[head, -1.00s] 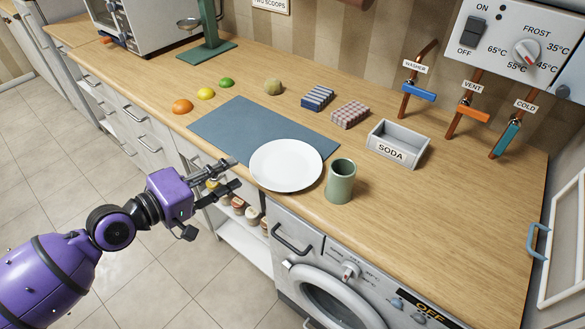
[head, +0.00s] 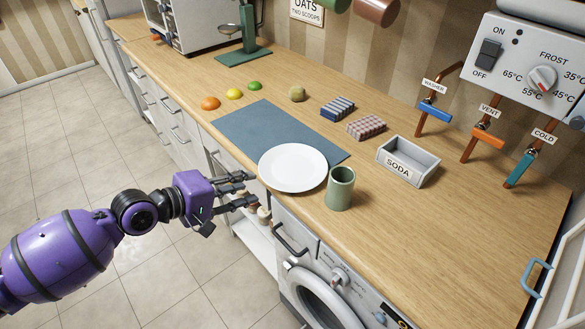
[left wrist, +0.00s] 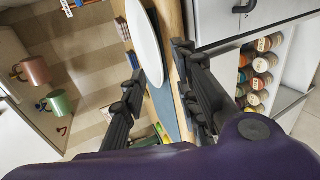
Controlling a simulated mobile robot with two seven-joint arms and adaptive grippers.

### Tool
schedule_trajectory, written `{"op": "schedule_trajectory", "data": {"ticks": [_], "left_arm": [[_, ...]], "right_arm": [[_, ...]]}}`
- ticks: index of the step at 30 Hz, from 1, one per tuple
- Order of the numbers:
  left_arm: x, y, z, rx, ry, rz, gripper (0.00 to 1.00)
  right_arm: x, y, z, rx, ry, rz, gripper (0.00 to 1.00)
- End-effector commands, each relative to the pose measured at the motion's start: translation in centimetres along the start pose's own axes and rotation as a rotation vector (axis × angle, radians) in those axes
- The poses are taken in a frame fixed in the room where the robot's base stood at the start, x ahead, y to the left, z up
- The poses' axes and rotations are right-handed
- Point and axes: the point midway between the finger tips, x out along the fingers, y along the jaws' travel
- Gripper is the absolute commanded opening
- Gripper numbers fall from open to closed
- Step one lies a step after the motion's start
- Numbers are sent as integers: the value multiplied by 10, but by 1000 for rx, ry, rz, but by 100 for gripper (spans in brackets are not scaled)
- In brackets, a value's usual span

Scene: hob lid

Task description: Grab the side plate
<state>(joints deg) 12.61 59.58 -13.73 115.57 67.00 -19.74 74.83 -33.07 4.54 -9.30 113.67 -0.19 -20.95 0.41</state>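The side plate (head: 293,168) is white and round. It lies flat, partly on the blue-grey mat (head: 250,135), near the counter's front edge. My left gripper (head: 254,187) is at that edge, just left of the plate, with its two fingers apart and nothing held. In the left wrist view the plate (left wrist: 145,38) shows nearly edge-on between the two open fingers (left wrist: 158,58). I cannot tell whether either finger touches it. My right gripper is in neither view.
A green cup (head: 340,189) stands close to the plate's right side. A grey soda box (head: 408,163), a checked block (head: 366,128) and a blue striped block (head: 338,108) are farther back. Jars (left wrist: 262,68) fill the open shelf under the counter. The counter's right part is clear.

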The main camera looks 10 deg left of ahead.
Motion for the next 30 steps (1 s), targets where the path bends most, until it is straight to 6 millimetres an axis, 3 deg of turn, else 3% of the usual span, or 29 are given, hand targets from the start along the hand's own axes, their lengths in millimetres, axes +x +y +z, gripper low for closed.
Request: {"op": "schedule_trajectory", "data": {"ticks": [9,19,25,30], "left_arm": [[44,2,2,1,0,4,29],[52,0,3,2,0,1,29],[52,0,2,2,0,1,2],[52,0,2,2,0,1,0]], "right_arm": [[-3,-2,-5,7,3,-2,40],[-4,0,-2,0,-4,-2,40],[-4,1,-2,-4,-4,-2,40],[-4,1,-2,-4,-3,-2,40]]}}
